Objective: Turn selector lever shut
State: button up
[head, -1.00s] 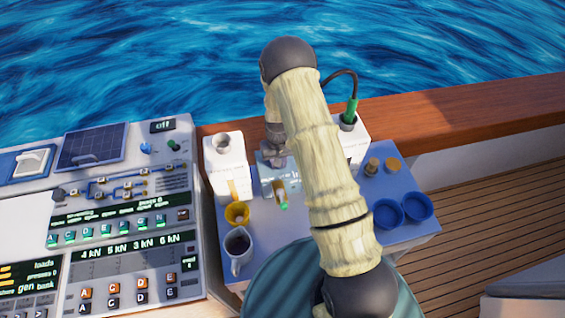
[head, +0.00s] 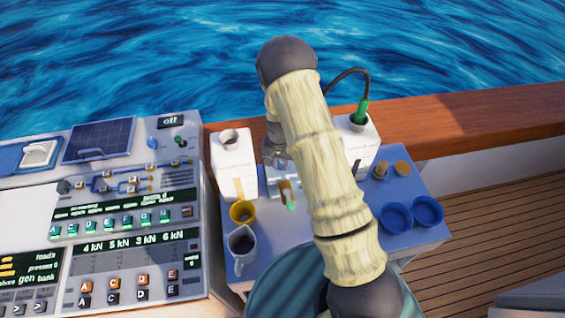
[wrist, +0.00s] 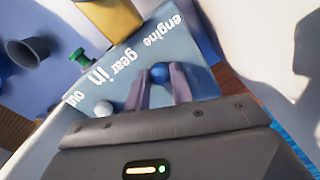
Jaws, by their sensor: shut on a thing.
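A pale blue block (wrist: 195,55) printed "engine gear", "in" and "out" fills the middle of the wrist view. It also shows in the head view (head: 288,168), partly hidden by my arm. A round blue knob (wrist: 160,72) on it sits between my fingertips. My gripper (wrist: 162,80) is shut on this knob. In the head view my gripper (head: 275,157) is over the block, and the knob cannot be made out. A white ball (wrist: 105,108) is beside the word "out". A green knob (wrist: 79,56) is at the block's edge. I cannot tell which part is the selector lever.
White containers (head: 233,165) stand on both sides of the block. A yellow cup (head: 242,212), a jug (head: 241,250) and blue bowls (head: 396,218) share the blue table. A green-ended cable (head: 361,110) stands in the right container. A control console (head: 130,215) is at left.

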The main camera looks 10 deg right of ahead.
aim_at(281, 164)
jog(key=o, duration=1)
jog(key=shift+w, duration=0.1)
jog(key=shift+r, duration=0.1)
notch_tip(281, 164, up, 17)
jog(key=b, duration=0.4)
jog(key=shift+r, duration=0.15)
